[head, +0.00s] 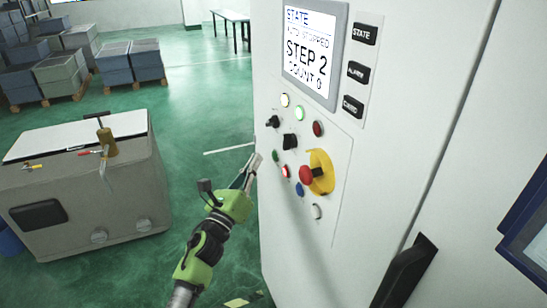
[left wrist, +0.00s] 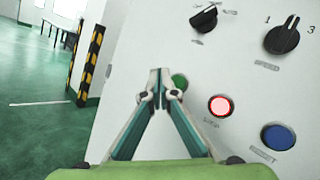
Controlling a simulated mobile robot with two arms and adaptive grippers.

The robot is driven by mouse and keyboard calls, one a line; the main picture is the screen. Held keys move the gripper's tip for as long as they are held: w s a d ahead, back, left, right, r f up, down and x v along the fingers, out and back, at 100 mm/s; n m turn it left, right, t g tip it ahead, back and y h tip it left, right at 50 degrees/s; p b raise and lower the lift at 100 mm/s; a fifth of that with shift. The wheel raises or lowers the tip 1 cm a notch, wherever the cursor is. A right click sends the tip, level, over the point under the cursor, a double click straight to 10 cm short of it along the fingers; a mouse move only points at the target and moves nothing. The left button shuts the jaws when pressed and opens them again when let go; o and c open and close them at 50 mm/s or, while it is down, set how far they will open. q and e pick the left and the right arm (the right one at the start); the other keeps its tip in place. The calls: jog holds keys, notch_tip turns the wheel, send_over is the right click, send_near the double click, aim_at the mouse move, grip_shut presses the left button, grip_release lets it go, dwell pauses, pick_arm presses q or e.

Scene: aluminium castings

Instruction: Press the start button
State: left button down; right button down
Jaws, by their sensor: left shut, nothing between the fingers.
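The green button (head: 275,156), which looks like the start button, is on the white control panel, at the left of the lower button rows. In the left wrist view the green button (left wrist: 180,82) is partly hidden behind my fingertips, and its label cannot be read. My left gripper (head: 254,160) is shut and empty, its tips pointing at the panel just left of the green button. In the left wrist view the closed tips of my left gripper (left wrist: 160,84) overlap the button's left side; I cannot tell whether they touch anything. My right gripper is not in view.
A lit red button (head: 285,172) and a blue button (head: 299,189) sit close by, lower right of the green one. A red emergency stop (head: 306,175) on yellow stands out from the panel. The screen (head: 310,45) reads STEP 2. A grey cabinet (head: 90,190) stands left.

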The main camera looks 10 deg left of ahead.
aim_at(275, 156)
pick_arm(q)
jog(key=shift+w+d, duration=0.5)
jog(key=shift+d, duration=0.2)
jog(key=shift+d+b, duration=0.1)
jog(key=shift+b, duration=0.2)
dwell(0.8)
jog(key=shift+w+d, duration=0.25)
